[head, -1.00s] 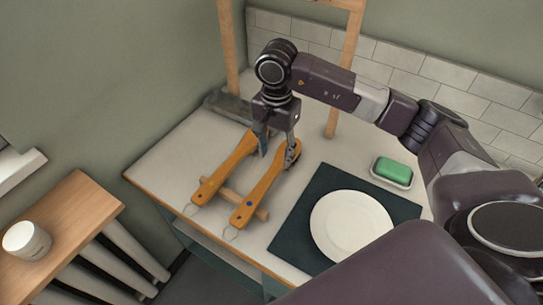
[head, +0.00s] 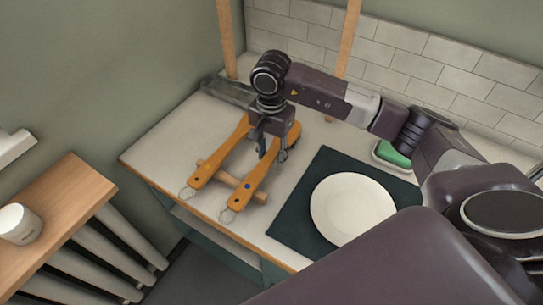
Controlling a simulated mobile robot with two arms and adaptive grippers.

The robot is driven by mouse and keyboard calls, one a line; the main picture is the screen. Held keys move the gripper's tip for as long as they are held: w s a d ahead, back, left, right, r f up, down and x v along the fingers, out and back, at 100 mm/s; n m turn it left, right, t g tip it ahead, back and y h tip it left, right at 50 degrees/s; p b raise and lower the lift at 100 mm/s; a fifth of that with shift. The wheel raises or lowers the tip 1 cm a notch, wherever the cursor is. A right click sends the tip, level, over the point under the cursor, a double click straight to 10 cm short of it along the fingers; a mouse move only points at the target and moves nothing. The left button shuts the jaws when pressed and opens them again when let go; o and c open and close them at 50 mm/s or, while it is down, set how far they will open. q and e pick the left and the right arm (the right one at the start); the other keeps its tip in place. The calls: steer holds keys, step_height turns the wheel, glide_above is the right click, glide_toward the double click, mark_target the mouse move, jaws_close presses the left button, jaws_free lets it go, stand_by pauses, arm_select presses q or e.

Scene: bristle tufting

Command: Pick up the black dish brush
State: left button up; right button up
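Two brushes with orange wooden handles lie side by side on the counter, their handles propped on a wooden bar (head: 230,181). The left brush (head: 206,171) has a dark dot near its looped end; the right brush (head: 246,187) has a blue dot. My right gripper (head: 272,151) points down over the far part of the right brush's handle, with a finger on each side of it. I cannot tell whether the fingers touch it. The brush heads are mostly hidden behind the gripper, so bristle colour does not show. My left gripper is out of view.
A white plate (head: 352,208) sits on a dark mat (head: 293,229) to the right. A green sponge (head: 391,154) in a dish is partly covered by my arm. A wooden frame post (head: 347,45) stands behind. A white cup (head: 18,224) is on a side shelf at left.

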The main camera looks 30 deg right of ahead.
steer(key=c, duration=0.5)
jaws_close()
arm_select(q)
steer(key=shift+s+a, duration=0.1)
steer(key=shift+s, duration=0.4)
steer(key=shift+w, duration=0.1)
arm_select(e)
steer(key=shift+r, duration=0.15)
steer(key=shift+r, duration=0.25)
arm_select(q)
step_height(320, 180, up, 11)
steer(key=p, duration=1)
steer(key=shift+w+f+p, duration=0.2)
steer(key=shift+p, duration=0.1)
arm_select(e)
step_height(320, 180, up, 19)
steer(key=shift+r, duration=0.15)
